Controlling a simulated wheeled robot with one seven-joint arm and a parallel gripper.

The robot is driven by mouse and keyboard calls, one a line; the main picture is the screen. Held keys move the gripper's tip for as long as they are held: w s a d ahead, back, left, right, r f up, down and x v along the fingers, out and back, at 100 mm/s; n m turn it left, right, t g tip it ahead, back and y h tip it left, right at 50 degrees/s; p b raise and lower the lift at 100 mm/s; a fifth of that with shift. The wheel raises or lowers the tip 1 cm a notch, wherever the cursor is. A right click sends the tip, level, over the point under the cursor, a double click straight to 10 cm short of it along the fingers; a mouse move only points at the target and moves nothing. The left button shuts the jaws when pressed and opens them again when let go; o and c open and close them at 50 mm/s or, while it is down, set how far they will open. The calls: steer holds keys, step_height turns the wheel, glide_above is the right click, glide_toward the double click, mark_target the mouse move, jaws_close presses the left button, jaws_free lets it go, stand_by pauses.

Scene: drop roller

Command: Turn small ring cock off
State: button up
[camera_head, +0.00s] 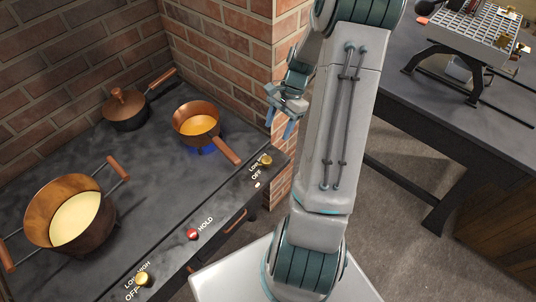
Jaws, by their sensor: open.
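The stovetop (155,190) carries a small copper pan (196,124) of orange liquid, with a blue flame (208,150) showing under it. A brass cock (265,160) sits on the front panel near this pan, beside LOW and OFF lettering; its exact setting is too small to read. My gripper (280,124) is open and empty, raised above and apart from this cock, in front of the brick corner. A second brass cock (142,279) sits at the panel's near end, with OFF, LOW and HIGH lettering.
A large copper pot (38,212) of pale yellow liquid stands at left, and a lidded dark pot (124,112) at the back. A red button (192,234) marked HOLD lies between the cocks. A brick wall (225,80) rises behind. A dark table (440,115) stands at right.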

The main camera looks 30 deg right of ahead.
mark_target(266, 159)
steer(key=x, duration=1.2)
steer(key=c, duration=1)
